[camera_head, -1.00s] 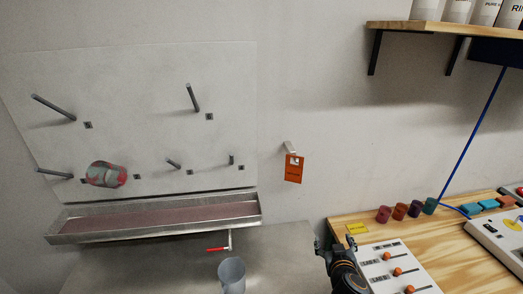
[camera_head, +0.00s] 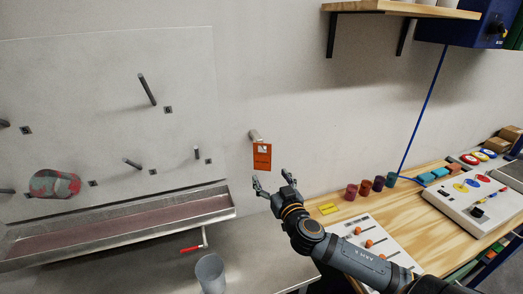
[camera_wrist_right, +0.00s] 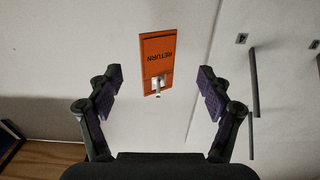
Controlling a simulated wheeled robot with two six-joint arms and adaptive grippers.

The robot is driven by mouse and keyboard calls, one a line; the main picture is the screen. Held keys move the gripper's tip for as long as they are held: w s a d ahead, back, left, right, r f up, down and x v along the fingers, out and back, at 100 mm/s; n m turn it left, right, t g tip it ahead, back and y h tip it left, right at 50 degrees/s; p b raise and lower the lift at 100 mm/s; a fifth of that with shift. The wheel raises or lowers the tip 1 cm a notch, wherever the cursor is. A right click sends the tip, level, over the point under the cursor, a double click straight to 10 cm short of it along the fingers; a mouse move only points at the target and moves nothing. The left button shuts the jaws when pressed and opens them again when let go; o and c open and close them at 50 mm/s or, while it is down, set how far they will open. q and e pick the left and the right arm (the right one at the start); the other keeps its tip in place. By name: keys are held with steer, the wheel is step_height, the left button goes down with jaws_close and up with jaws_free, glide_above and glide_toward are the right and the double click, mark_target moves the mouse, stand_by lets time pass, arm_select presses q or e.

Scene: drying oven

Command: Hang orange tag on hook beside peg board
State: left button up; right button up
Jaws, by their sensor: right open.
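The orange tag (camera_head: 262,158) hangs on the pale hook (camera_head: 254,136) on the wall, just right of the peg board (camera_head: 100,90). In the right wrist view the orange tag (camera_wrist_right: 157,58) shows upside down, with the hook (camera_wrist_right: 157,84) through its white end. My right gripper (camera_head: 272,180) is open and empty, a little below the tag and apart from it. In the right wrist view my right gripper (camera_wrist_right: 160,82) has its fingers spread wide to either side of the tag. My left gripper is not in view.
A metal trough (camera_head: 120,224) runs below the peg board, with a red-handled tap (camera_head: 191,249) and a grey cup (camera_head: 209,272) in front. A wooden bench (camera_head: 400,205) with coloured cups and control panels lies right. A shelf (camera_head: 400,10) is above.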

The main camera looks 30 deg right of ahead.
mark_target(262, 164)
steer(key=b+x, duration=0.2)
steer(key=x, duration=0.2)
steer(key=shift+s, duration=0.1)
steer(key=shift+x, duration=1.65)
steer(key=shift+c, duration=1)
steer(key=c, duration=0.3)
steer(key=shift+o, duration=0.7)
